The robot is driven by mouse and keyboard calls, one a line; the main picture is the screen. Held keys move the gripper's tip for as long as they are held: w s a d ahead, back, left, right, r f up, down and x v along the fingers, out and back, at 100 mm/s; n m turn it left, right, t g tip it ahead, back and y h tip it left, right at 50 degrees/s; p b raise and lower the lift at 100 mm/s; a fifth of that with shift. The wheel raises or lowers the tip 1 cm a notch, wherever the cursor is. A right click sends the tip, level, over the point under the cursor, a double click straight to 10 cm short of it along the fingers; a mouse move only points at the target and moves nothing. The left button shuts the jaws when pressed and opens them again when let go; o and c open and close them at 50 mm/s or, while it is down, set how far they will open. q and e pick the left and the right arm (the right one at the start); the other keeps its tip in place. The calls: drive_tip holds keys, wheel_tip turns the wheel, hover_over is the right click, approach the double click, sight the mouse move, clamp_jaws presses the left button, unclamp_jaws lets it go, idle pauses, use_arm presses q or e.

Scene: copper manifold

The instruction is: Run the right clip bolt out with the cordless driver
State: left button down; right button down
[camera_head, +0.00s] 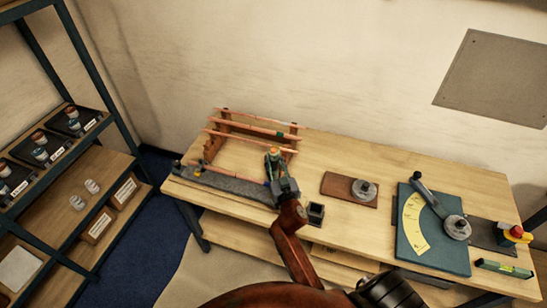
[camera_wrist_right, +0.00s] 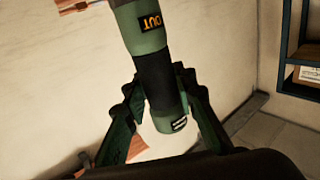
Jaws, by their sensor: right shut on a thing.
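The copper manifold (camera_head: 255,134), with several horizontal pipes on wooden uprights, stands at the back left of the bench. My right gripper (camera_head: 278,172) is in front of its right end, shut on the green cordless driver (camera_head: 273,155). In the right wrist view the fingers (camera_wrist_right: 158,92) close around the dark grip of the driver (camera_wrist_right: 146,35), which bears an "OUT" label. The driver's tip lies outside the wrist view. The right clip bolt is too small or hidden to make out, so I cannot tell whether the driver touches it. My left gripper is not in view.
A grey rail (camera_head: 230,183) runs before the manifold. A small dark square cup (camera_head: 316,212) stands right of my wrist. Further right are a brown board (camera_head: 335,183) with a metal disc, a teal lever gauge (camera_head: 450,257) and a red button (camera_head: 517,232). Shelving (camera_head: 95,60) stands left.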

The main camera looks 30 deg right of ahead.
sight(275, 174)
drive_tip(key=shift+f+b, duration=2.6)
drive_tip(key=shift+f, duration=0.2)
